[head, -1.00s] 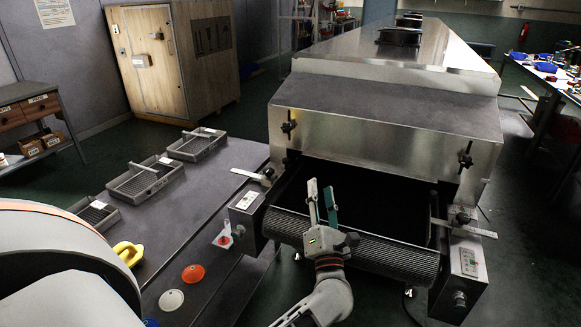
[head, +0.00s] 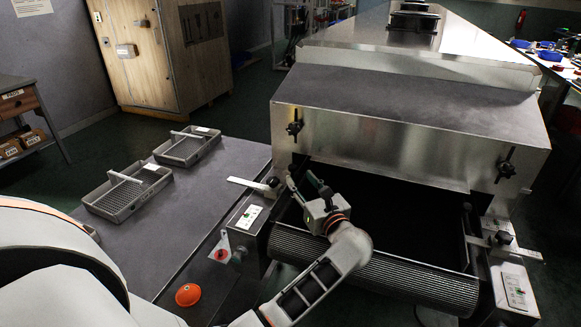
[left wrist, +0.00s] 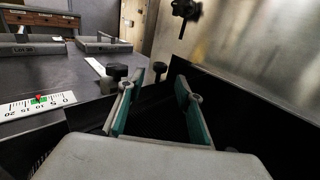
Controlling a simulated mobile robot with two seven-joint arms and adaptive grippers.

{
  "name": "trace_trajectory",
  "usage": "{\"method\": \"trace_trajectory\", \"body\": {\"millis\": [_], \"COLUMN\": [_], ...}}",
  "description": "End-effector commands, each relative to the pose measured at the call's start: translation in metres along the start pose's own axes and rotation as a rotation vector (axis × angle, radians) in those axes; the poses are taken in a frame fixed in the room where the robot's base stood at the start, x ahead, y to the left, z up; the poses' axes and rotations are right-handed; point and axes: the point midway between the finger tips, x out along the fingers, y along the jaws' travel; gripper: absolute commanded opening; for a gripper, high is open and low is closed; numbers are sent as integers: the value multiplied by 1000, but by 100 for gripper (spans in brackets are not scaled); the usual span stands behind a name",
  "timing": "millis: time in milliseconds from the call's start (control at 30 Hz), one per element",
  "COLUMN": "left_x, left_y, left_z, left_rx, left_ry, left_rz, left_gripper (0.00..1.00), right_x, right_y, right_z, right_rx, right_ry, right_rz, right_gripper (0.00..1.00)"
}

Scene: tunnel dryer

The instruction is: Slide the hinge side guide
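The dryer's left side guide shows as a flat metal strip (head: 248,184) with a black knob (head: 273,183) at the left of the belt mouth. A matching strip (head: 520,252) and knob (head: 503,238) are on the right. I cannot tell which is the hinge side. My left gripper (head: 308,187) is over the belt mouth, just right of the left knob. In the left wrist view its teal-lined fingers (left wrist: 158,100) are open, with a small black knob (left wrist: 159,68) beyond their gap and black knobs (left wrist: 117,71) by the left finger. My right gripper is not in view.
A scale with a green band (left wrist: 39,101) lies left of the fingers. The roller (head: 390,277) runs along the belt front. The dryer hood (head: 400,115) rises behind.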

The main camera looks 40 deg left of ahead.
Motion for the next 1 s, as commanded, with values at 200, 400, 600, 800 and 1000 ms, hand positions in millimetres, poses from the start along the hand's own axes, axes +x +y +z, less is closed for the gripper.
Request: {"method": "trace_trajectory", "body": {"millis": [200,400,600,800,1000], "left_x": [35,60,69,69,69], "left_y": [1,1,0,0,0], "left_z": [1,1,0,0,0], "left_rx": [2,3,1,1,1], "left_ry": [-4,-4,-1,-1,-1], "left_rz": [2,1,1,1,1], "left_gripper": [35,35,35,35,0], "right_x": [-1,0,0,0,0], "right_y": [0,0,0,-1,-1], "right_z": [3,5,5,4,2], "right_rx": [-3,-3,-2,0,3], "right_ry": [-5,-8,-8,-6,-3], "right_rz": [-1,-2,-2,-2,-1], "right_gripper": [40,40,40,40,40]}}
